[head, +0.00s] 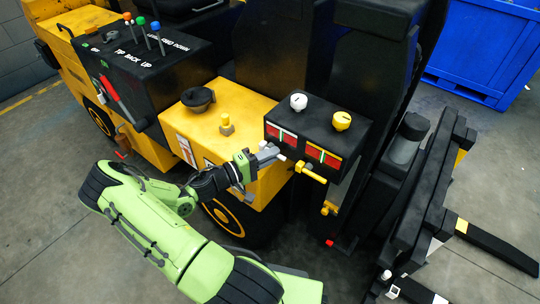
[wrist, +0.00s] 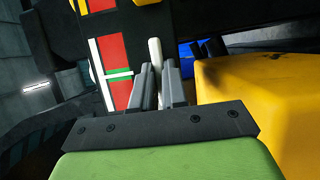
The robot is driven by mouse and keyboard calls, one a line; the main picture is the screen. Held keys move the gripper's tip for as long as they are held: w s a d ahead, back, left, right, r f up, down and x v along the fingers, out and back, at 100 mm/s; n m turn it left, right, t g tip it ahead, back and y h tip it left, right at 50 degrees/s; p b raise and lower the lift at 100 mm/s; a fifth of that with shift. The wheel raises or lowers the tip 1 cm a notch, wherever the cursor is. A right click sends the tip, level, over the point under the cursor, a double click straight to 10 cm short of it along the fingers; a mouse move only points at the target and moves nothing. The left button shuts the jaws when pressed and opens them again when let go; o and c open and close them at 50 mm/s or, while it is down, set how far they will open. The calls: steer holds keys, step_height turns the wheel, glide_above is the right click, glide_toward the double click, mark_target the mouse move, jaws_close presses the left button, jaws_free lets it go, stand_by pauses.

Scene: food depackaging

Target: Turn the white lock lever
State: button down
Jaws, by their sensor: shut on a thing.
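The white lock lever (wrist: 155,50) stands between my fingertips in the wrist view, its upper end showing above them. In the head view only a small pale end of the lever (head: 281,157) shows beside my gripper (head: 268,153), below the left red gauge of the black control box. My gripper (wrist: 157,72) is shut on the white lever, with one grey finger on each side. The lower part of the lever is hidden by the fingers.
The black control box (head: 317,122) carries a white knob (head: 298,101) and a yellow knob (head: 342,120). A yellow lever (head: 311,173) sticks out just right of my gripper. A yellow cover (head: 240,105) lies left of the box. Forks extend at lower right.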

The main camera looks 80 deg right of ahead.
stand_by(0.3)
steer(key=c, duration=1.2)
jaws_free()
steer(key=shift+o, duration=0.2)
steer(key=p+v, duration=0.1)
steer(key=v, duration=1.4)
steer(key=shift+w+a, duration=0.25)
steer(key=shift+a, duration=0.1)
